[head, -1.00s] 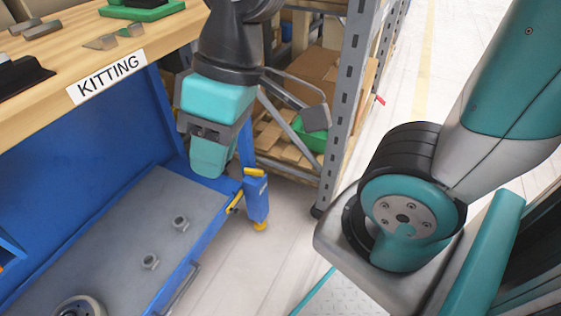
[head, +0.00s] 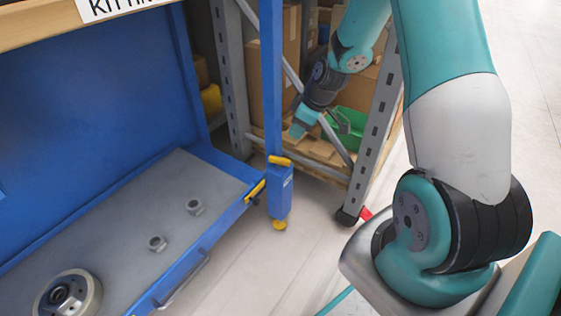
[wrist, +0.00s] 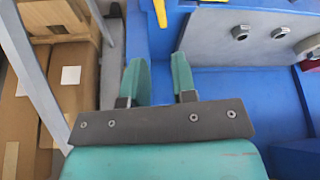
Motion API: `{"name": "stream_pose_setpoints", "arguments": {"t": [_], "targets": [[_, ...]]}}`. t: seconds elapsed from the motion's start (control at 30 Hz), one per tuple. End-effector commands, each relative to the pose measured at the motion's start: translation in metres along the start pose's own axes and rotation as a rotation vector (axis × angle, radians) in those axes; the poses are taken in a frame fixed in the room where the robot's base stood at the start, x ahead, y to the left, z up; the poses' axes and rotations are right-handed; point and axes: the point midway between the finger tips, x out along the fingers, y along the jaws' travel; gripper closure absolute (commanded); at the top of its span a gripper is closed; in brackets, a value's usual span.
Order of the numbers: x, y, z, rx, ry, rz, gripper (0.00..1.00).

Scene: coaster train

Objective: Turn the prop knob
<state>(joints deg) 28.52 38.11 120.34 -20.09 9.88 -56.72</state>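No part is labelled as the prop knob. A blue post (head: 281,194) stands at the right end of the blue workbench, with a yellow piece on top, a yellow lever (head: 255,190) at its left and a yellow foot (head: 279,225). In the head view, the end of my arm (head: 303,120) is behind and right of the post, in front of the shelf. The fingertips are not clear there.
A metal rack (head: 376,120) with cardboard boxes (head: 291,45) and a green bin (head: 349,125) stands close around my arm. The bench's grey lower shelf (head: 120,200) holds two nuts (head: 157,243) and a wheel (head: 68,296). Open floor lies to the right.

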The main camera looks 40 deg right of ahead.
Motion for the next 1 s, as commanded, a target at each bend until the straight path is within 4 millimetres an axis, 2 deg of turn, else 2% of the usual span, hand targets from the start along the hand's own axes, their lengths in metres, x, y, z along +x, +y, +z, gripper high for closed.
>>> {"name": "stream_pose_setpoints", "arguments": {"t": [0.03,0.2,0.5,0.7,1.0], "targets": [[0.018,-0.002,0.002,-0.002,-0.002,-0.005,0.74],[0.058,-0.002,0.002,-0.001,-0.002,-0.004,0.74],[0.116,-0.001,0.001,-0.001,-0.001,-0.002,0.74],[0.131,-0.001,0.001,0.001,-0.001,-0.002,0.74],[0.133,-0.001,0.000,0.001,-0.001,-0.001,0.74]]}}
